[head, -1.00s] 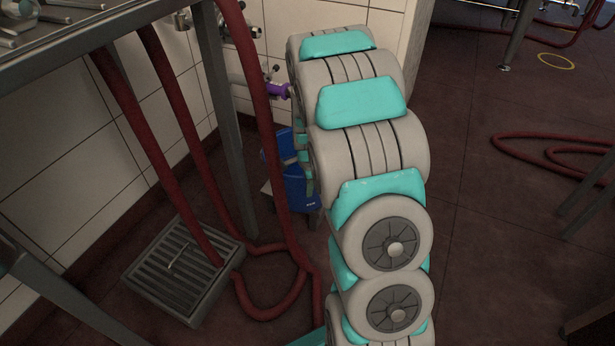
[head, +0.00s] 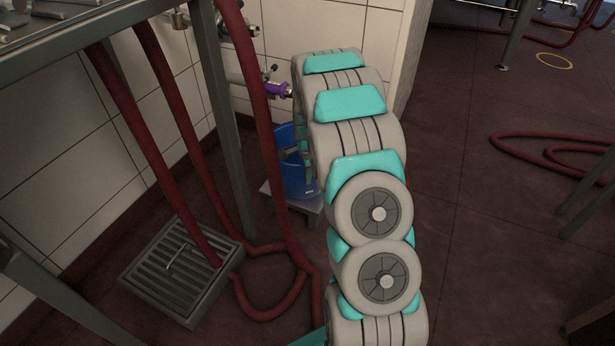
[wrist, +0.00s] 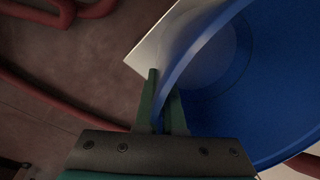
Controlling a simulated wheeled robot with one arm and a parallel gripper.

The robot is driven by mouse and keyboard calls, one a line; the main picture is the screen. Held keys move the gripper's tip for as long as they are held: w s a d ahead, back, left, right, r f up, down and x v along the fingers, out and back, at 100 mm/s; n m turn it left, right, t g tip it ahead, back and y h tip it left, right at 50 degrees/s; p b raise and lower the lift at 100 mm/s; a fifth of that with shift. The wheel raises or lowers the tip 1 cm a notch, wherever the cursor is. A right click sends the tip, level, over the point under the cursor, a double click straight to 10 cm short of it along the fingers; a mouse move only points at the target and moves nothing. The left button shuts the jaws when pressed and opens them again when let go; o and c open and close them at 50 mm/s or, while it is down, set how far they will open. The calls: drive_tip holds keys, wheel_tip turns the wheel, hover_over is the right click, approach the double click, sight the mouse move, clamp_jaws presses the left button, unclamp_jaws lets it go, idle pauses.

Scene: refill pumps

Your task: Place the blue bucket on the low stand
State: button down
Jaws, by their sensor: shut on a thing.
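The blue bucket (head: 297,178) is in the head view behind the left side of my arm, which hides part of it. It is over the low stand (head: 313,207), a small pale platform near the wall. I cannot tell whether its base touches the stand top. In the wrist view my gripper (wrist: 163,100) is shut on the rim of the bucket (wrist: 275,90), one finger on each side of the wall. The bucket's empty inside shows on the right. A pale corner of the stand (wrist: 150,52) shows beside the bucket.
Red hoses (head: 262,110) hang just left of the bucket and lie on the floor. A metal table leg (head: 222,120) and a floor drain grate (head: 180,270) are further left. A purple-handled valve (head: 270,88) sticks out above the bucket.

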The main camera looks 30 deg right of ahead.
drive_tip(key=c, duration=1)
unclamp_jaws()
drive_tip(key=shift+r, duration=0.1)
wheel_tip(320, 180, up, 11)
drive_tip(key=s, duration=0.1)
drive_tip(key=s+a+r+n, duration=0.5)
drive_tip(key=s+a+r, duration=0.2)
drive_tip(key=s, duration=0.2)
drive_tip(key=s+a+r+n+g, duration=0.1)
drive_tip(key=s+n, duration=0.4)
drive_tip(key=s, duration=0.5)
drive_tip(key=s+a+r+n+g, duration=0.1)
drive_tip(key=s+a+r+n, duration=0.2)
drive_tip(key=s, duration=0.8)
drive_tip(key=s+a+r+n+g+p, duration=0.1)
drive_tip(key=s+a+r+n, duration=0.1)
drive_tip(key=s+a+n, duration=0.5)
drive_tip(key=shift+s+a+r, duration=0.1)
drive_tip(key=shift+s+a, duration=0.05)
drive_tip(key=shift+s, duration=0.9)
drive_tip(key=shift+s+a+r, duration=0.1)
drive_tip(key=shift+s, duration=0.95)
